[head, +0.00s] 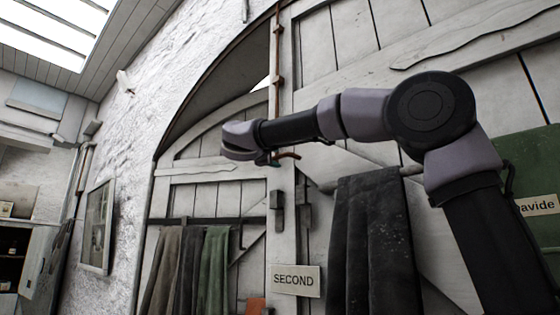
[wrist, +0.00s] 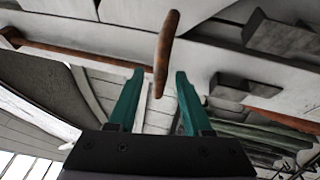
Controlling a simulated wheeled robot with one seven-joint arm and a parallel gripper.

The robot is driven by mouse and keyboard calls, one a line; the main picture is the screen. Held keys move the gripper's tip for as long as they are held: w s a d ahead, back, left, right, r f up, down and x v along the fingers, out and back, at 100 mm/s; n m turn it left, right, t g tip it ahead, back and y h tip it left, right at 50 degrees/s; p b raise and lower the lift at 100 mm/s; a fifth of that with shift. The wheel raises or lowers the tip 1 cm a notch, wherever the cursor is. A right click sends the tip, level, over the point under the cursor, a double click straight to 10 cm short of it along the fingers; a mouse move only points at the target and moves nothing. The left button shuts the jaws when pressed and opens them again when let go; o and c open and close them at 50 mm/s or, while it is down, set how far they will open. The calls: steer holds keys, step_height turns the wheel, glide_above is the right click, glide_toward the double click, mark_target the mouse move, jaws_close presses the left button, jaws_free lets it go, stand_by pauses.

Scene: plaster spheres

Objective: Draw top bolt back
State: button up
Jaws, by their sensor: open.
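The top bolt is a thin rusty rod (head: 277,65) running upright along the edge of the arched double door. Its brown handle (head: 288,155) sticks out to the right, just beyond my gripper (head: 268,161) in the head view. In the wrist view the rod (wrist: 70,50) crosses the upper left, and the handle (wrist: 166,45) reaches down between the teal fingertips of my gripper (wrist: 160,77). The jaws are open, with gaps visible on both sides of the handle. Whether a finger touches it cannot be told.
Dark latch blocks (head: 277,198) sit on the door below. Cloths hang from a rail on the left leaf (head: 190,260), and a dark cloth (head: 373,240) hangs on the right. A sign reading SECOND (head: 294,281) is low on the door. A framed picture (head: 97,227) hangs at left.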

steer(key=x, duration=0.4)
steer(key=shift+w+d, duration=0.15)
steer(key=shift+w, duration=0.2)
jaws_close()
stand_by(1.2)
